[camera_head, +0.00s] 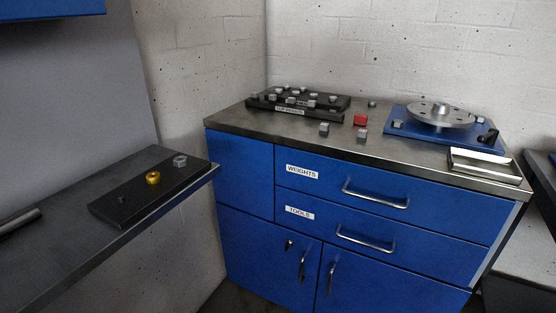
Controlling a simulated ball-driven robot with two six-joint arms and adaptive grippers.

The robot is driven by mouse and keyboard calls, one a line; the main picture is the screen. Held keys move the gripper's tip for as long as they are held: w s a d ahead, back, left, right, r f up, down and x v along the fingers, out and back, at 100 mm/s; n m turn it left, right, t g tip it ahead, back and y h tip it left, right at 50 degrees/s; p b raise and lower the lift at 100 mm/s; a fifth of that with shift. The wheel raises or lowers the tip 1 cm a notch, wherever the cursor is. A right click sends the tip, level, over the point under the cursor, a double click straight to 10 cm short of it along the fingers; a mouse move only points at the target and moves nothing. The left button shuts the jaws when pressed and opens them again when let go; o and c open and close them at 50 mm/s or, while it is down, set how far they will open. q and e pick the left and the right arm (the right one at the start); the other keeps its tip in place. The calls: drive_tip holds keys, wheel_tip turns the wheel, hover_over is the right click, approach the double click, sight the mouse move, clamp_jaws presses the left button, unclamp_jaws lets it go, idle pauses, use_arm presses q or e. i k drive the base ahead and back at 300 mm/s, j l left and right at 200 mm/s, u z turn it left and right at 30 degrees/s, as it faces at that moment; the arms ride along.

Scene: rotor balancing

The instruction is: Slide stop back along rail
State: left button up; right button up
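No part is clearly recognisable as the stop or its rail at this size. A blue base plate (408,130) on the cabinet top carries a round metal rotor disc (440,113). A small black piece (488,137) stands at the plate's right end, and a small grey block (397,124) sits near its left end. On the left bench, a long black plate (140,199) carries a gold knurled ring (153,178), a grey nut-like piece (180,161) and a small dark peg (122,199). Neither of my grippers is in view.
A dark cylinder (18,221) lies on the left bench (75,235). The bench's front is clear.

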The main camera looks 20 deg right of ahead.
sight(360, 119)
drive_tip(key=k+z, duration=0.15)
drive_tip(key=z, duration=1.05)
drive_tip(key=i+j, duration=0.25)
drive_tip(key=i+j+z, duration=0.1)
drive_tip(key=z, duration=0.3)
drive_tip(key=i+j+z, duration=0.15)
drive_tip(key=z, duration=0.3)
drive_tip(key=i+j+z, duration=0.15)
drive_tip(key=z, duration=0.25)
